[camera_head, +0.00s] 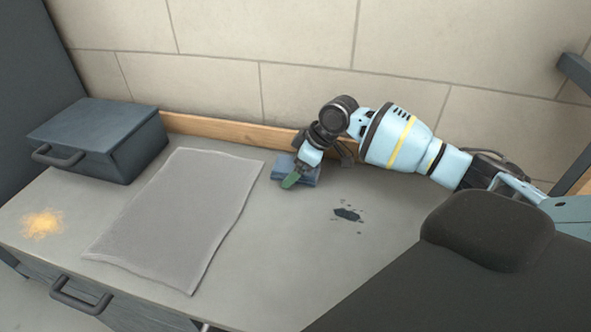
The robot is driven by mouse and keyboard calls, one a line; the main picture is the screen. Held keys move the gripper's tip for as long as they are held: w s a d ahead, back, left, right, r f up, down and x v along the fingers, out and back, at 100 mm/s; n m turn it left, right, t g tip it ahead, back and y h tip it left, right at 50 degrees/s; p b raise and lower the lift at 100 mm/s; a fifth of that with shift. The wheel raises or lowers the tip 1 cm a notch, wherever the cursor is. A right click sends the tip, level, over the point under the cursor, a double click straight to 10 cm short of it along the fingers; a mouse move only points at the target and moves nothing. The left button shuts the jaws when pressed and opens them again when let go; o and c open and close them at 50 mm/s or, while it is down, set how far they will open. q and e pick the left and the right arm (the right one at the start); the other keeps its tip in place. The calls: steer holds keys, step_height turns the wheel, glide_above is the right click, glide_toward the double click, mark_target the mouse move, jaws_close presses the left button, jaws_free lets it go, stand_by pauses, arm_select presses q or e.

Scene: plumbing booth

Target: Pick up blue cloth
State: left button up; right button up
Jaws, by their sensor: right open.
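The blue cloth (311,176) is a small dark blue folded piece on the grey worktop, near the wooden strip at the back. My right gripper (290,180) is at the cloth, with its arm coming in from the right. The gripper and wrist hide part of the cloth. I cannot tell whether the fingers touch it. My left gripper is not in view.
A dark toolbox (140,150) stands at the back left. A grey translucent sheet (180,215) lies flat left of the cloth. A dark spill (347,214) and a yellowish powdery patch (41,223) mark the worktop (275,255). A tiled wall rises behind.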

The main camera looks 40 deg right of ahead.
mark_target(287, 164)
steer(key=shift+f, duration=0.15)
steer(key=c, duration=1.1)
steer(key=shift+r, duration=0.3)
step_height(287, 164, up, 4)
steer(key=shift+f, duration=0.2)
steer(key=s+a, duration=0.2)
steer(key=a, duration=0.2)
steer(key=s+a, duration=0.3)
steer(key=a, duration=0.2)
steer(key=s+a+r, duration=0.1)
steer(key=s+a, duration=0.1)
steer(key=a, duration=0.3)
steer(key=shift+s+p, duration=0.3)
steer(key=shift+s, duration=0.05)
